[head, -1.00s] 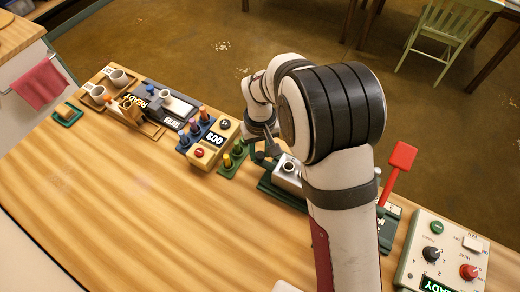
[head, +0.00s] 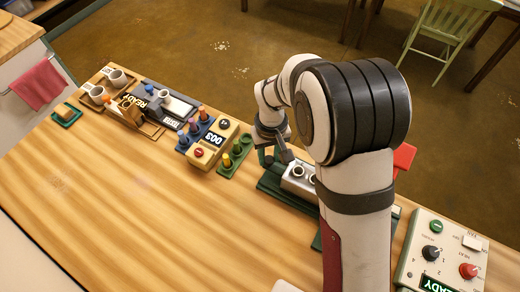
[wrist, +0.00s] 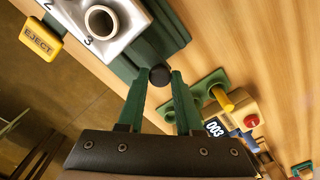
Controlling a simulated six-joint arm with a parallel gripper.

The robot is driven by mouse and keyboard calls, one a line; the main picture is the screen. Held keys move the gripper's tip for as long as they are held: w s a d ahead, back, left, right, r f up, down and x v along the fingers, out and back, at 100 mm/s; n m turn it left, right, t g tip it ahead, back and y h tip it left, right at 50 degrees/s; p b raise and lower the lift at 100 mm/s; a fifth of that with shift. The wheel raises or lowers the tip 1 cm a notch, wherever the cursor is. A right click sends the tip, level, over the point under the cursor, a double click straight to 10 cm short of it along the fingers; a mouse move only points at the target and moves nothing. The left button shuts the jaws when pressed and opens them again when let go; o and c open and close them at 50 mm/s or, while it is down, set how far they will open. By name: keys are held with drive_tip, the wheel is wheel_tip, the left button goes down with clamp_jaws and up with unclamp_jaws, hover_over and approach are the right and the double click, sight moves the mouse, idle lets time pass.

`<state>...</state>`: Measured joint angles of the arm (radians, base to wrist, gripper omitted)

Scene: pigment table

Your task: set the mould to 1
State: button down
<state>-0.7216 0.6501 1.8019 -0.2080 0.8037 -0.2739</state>
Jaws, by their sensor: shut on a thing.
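A black knob (wrist: 160,76) stands at the mould's near end in the wrist view. My gripper (wrist: 162,84) is shut on this knob, its green fingers on both sides. In the head view my arm hides the mould's right part, so its set position cannot be read.
A yellow EJECT button (wrist: 42,40) lies beside the mould. A control box with dials (head: 442,250) is at right. The front table is clear.

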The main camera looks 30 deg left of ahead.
drive_tip(key=d, duration=0.5)
drive_tip(key=shift+d, duration=0.1)
drive_tip(key=c, duration=0.6)
unclamp_jaws()
drive_tip(key=shift+r, duration=0.1)
wheel_tip(320, 180, up, 16)
drive_tip(key=shift+f, duration=0.2)
